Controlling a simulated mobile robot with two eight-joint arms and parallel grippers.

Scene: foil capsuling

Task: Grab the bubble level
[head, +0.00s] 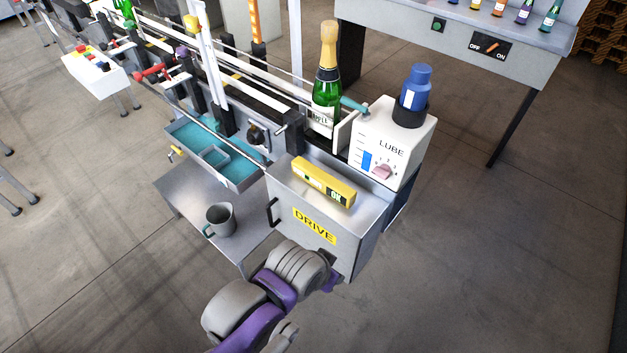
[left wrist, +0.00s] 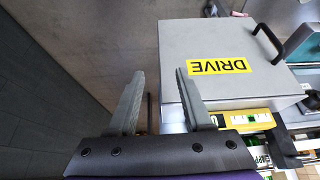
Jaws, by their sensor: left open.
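The bubble level (head: 325,181) is a yellow bar with a green vial and an "OK" mark. It lies flat on top of the grey DRIVE box (head: 341,246). In the left wrist view the level (left wrist: 252,118) shows at the box's far edge, its left part hidden behind a finger. My left gripper (left wrist: 159,76) is open and empty, beside the DRIVE box and apart from the level. In the head view my left arm comes in from the bottom, its hand below the box front and its fingers mostly hidden. My right gripper is not in view.
A white LUBE container (head: 392,143) with a blue bottle (head: 416,88) stands behind the level. A green gold-topped bottle (head: 327,85) stands near it. A grey mug (head: 221,219) sits on the lower shelf, left of the box. Floor is open at right.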

